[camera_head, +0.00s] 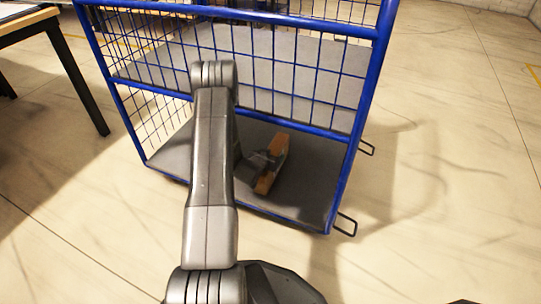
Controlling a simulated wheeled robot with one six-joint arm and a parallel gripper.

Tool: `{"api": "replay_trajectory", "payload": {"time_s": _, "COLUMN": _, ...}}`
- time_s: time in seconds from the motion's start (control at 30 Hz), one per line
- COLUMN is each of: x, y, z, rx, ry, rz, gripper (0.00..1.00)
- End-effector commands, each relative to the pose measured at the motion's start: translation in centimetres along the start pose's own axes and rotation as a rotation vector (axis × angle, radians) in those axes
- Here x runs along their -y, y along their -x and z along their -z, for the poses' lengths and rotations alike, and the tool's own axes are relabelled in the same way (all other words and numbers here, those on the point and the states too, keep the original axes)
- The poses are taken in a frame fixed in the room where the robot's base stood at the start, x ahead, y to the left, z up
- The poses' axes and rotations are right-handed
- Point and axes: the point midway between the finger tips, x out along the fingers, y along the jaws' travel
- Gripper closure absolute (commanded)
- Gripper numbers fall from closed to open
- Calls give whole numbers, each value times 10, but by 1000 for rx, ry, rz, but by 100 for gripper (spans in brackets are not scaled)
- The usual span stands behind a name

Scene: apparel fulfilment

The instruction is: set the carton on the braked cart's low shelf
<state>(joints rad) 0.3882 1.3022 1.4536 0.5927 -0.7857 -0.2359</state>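The carton (267,181) is a small orange-brown box inside the blue cart (352,150), over the grey low shelf (312,183). It looks slanted, its upper end leaning right. My gripper (270,160) is at the carton, and a grey finger part crosses its middle. The fingers are too small and partly hidden to tell whether they grip it. I cannot tell whether the carton touches the shelf. My arm reaches in through the cart's open near side and hides part of the shelf's left.
A grey upper shelf (310,85) behind blue wire mesh is above the low shelf. Black wire loops (346,225) stick out at the cart's lower right. A table (28,22) with black legs stands at the left. The floor at the right is clear.

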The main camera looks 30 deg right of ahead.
Motion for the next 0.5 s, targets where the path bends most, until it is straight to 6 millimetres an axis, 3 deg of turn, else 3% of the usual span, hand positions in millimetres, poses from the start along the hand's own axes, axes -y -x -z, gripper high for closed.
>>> {"api": "replay_trajectory", "payload": {"time_s": 0.17, "x": 0, "y": 3, "z": 4, "rx": 1, "ry": 0, "rz": 0, "gripper": 26}}
{"api": "replay_trajectory", "payload": {"time_s": 0.5, "x": 1, "y": 71, "z": 6, "rx": 3, "ry": 3, "rz": 2, "gripper": 26}}
